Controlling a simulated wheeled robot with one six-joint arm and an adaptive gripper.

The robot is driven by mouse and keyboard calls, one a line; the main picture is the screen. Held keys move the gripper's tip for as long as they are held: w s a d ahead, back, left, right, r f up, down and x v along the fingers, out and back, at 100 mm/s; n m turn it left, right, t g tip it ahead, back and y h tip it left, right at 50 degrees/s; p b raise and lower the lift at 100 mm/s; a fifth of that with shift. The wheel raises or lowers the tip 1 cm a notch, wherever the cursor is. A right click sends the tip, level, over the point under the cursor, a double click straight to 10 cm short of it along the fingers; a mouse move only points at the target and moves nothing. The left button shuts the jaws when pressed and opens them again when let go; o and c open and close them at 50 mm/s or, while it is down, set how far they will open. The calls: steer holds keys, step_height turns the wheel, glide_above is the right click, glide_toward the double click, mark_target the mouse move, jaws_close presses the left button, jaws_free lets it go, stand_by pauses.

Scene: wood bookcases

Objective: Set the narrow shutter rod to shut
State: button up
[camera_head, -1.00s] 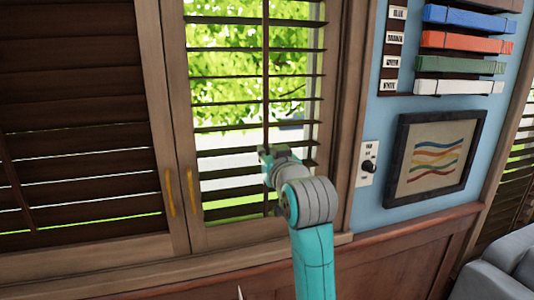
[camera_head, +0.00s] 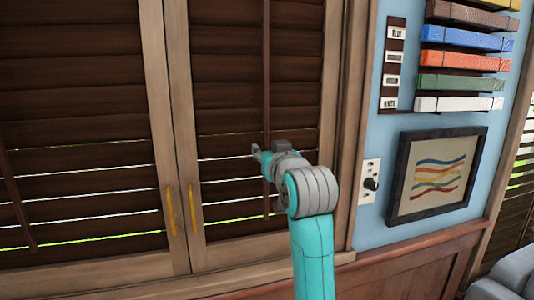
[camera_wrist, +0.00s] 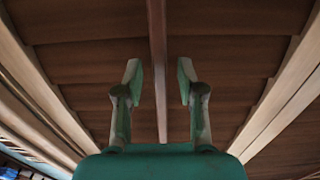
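The narrow shutter (camera_head: 228,72) is the right-hand panel in the head view, and its dark slats lie nearly closed. Thin lines of light show between its lower slats. Its thin vertical rod (camera_head: 266,75) runs down the middle of the slats. My gripper (camera_head: 257,151) is at the rod's lower half in the head view. In the wrist view my gripper (camera_wrist: 160,82) is open, with one finger on each side of the rod (camera_wrist: 157,40). Gaps show between the rod and both fingers. My arm hides part of the lower slats.
Yellow handles (camera_head: 171,211) sit on the frames between the panels. A wall switch (camera_head: 370,182), a framed picture (camera_head: 437,174) and a rack of coloured bars (camera_head: 460,60) are to the right.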

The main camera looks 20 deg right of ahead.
steer(key=s, duration=1.2)
steer(key=shift+f, duration=0.15)
step_height(320, 180, down, 20)
steer(key=s, duration=0.2)
steer(key=s+f+g, duration=0.1)
steer(key=s+f, duration=0.5)
steer(key=f, duration=0.2)
steer(key=s+f+g, duration=0.1)
steer(key=s+f, duration=0.4)
steer(key=f, duration=0.3)
steer(key=s+f, duration=0.5)
steer(key=s, duration=0.3)
steer(key=s+f, duration=0.4)
steer(key=s, duration=0.4)
steer(key=s+g, duration=0.1)
steer(key=s, duration=1.6)
steer(key=shift+s, duration=0.25)
